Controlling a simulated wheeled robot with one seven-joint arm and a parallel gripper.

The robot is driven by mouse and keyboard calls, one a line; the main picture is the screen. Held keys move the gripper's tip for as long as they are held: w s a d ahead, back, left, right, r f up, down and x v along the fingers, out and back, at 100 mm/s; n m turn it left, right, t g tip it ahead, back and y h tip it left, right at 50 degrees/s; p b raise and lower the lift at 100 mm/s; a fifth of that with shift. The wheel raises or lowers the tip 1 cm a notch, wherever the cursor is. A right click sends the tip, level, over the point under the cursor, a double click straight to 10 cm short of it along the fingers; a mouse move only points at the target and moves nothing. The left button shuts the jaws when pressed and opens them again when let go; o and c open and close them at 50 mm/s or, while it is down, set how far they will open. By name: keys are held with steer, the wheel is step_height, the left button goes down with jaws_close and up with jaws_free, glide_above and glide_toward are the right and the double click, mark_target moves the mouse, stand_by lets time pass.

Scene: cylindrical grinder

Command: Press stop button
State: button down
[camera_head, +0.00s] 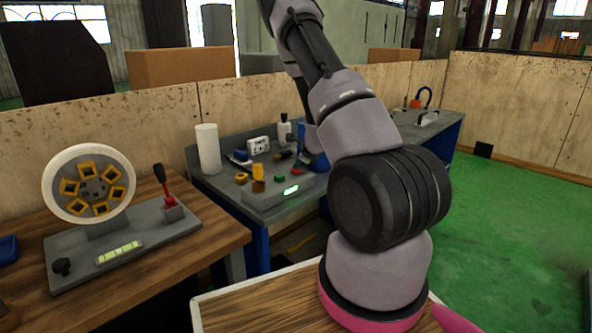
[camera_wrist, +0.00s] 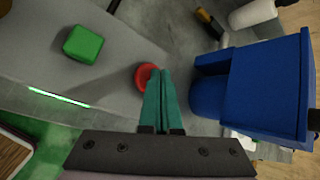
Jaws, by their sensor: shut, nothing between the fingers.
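A red round button (camera_wrist: 145,77) sits on the grey control panel (camera_wrist: 45,60), and it also shows in the head view (camera_head: 296,171). My gripper (camera_wrist: 161,76) is shut, its teal fingers together and empty. The fingertips are right at the red button and cover part of its right side in the wrist view. Whether they touch it I cannot tell. A green square button (camera_wrist: 83,44) is on the same panel, to the left of the fingers, and it also shows in the head view (camera_head: 279,178).
A blue block-shaped part (camera_wrist: 262,85) stands close to the right of my fingers in the wrist view. A lit green strip (camera_wrist: 58,97) is on the panel. Green floor (camera_head: 500,230) is open at right.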

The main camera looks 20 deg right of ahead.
mark_target(298, 170)
steer(key=shift+f, duration=0.15)
stand_by(0.4)
steer(key=shift+r, duration=0.95)
steer(key=shift+r, duration=0.1)
steer(key=shift+r, duration=2.45)
